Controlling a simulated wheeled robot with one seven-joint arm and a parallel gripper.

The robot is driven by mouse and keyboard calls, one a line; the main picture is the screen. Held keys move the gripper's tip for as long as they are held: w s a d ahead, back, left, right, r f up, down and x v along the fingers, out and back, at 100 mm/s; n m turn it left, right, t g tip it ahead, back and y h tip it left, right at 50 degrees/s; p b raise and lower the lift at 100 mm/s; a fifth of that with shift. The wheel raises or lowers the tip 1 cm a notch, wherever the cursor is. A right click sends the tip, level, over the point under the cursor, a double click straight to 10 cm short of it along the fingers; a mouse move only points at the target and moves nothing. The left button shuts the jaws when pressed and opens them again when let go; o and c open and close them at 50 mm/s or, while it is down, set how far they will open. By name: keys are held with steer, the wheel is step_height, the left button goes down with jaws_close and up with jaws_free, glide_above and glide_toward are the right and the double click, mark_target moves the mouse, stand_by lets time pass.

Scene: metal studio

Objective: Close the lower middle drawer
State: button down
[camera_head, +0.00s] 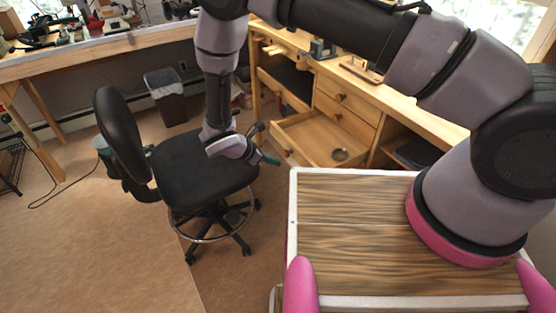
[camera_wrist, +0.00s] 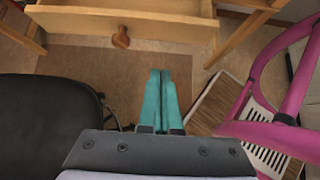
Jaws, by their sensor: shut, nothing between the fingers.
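The lower middle drawer (camera_head: 318,140) of the wooden workbench is pulled open.
A black office chair (camera_head: 200,183) stands left of the drawer, close under my gripper. The workbench (camera_head: 405,113) has closed drawers (camera_head: 343,98) above the open one. A waste bin (camera_head: 168,96) stands by the wall. Open floor (camera_head: 90,240) lies at the left.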

mark_target(345, 148)
steer(key=shift+w+d+f, duration=0.85)
steer(key=shift+d, duration=0.45)
steer(key=shift+w+d+f, duration=0.9)
steer(key=shift+d, duration=0.35)
steer(key=shift+w+d+f, duration=0.85)
steer(key=shift+d, duration=0.45)
steer(key=shift+d, duration=0.15)
steer(key=w+d, duration=0.4)
steer(key=d, duration=0.2)
steer(key=w+d, duration=0.4)
steer(key=d, duration=0.2)
steer(key=w+d, duration=0.5)
steer(key=d, duration=0.2)
steer(key=shift+w+d, duration=0.15)
steer(key=shift+d, duration=0.1)
